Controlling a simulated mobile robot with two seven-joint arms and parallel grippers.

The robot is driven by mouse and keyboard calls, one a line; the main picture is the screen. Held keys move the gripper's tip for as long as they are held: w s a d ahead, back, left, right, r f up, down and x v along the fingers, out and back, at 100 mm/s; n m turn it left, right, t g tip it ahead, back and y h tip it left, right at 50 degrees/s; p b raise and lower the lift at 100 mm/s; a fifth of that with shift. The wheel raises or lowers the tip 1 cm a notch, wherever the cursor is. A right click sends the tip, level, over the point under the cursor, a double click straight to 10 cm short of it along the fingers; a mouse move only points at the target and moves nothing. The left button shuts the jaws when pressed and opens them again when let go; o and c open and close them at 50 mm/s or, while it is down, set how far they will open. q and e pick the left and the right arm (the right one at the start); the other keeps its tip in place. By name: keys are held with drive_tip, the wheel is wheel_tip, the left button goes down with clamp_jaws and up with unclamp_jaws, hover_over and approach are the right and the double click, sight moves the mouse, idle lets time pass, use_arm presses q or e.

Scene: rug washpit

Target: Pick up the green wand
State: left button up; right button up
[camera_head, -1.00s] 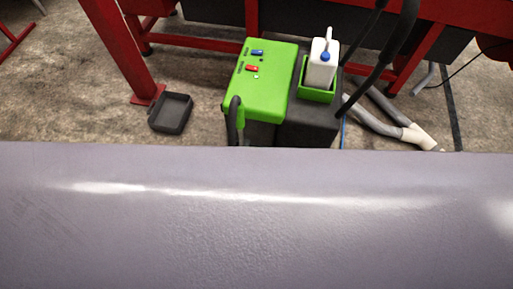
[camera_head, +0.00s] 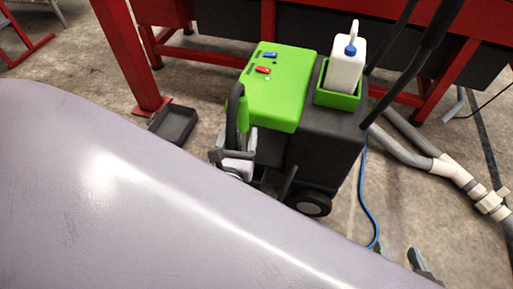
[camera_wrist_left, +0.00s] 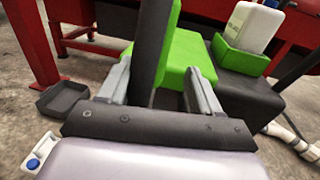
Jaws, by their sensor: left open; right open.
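The green wand (camera_head: 243,113) stands upright against the front of the green and black machine, beside a thick black hose (camera_head: 232,112). In the left wrist view, a green strip that looks like the wand (camera_wrist_left: 174,18) shows behind the black hose (camera_wrist_left: 153,40). My left gripper (camera_head: 234,147) is at the machine's front, low on the hose and wand. Its open fingers (camera_wrist_left: 160,72) lie either side of the black hose; contact is not clear. My right gripper (camera_head: 400,254) is open and empty at the bottom right, with only its fingertips showing.
The machine's green top (camera_head: 278,85) carries blue and red switches. A white jug (camera_head: 346,65) sits in its green holder. A dark tray (camera_head: 173,125) lies by a red leg (camera_head: 132,55). Grey pipes (camera_head: 408,150) and a blue cable (camera_head: 365,195) run along the floor at right.

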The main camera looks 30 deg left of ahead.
sight(241, 118)
use_arm(q)
drive_tip(key=shift+a+r+x, duration=0.1)
drive_tip(key=shift+r+x, duration=0.05)
drive_tip(key=shift+x, duration=1)
drive_tip(key=shift+a+r+x, duration=0.1)
drive_tip(key=shift+r+x, duration=0.05)
drive_tip(key=shift+x, duration=0.95)
drive_tip(key=shift+r+x, duration=0.15)
drive_tip(key=shift+x, duration=1)
drive_tip(key=shift+s, duration=0.1)
drive_tip(key=shift+r, duration=0.1)
clamp_jaws()
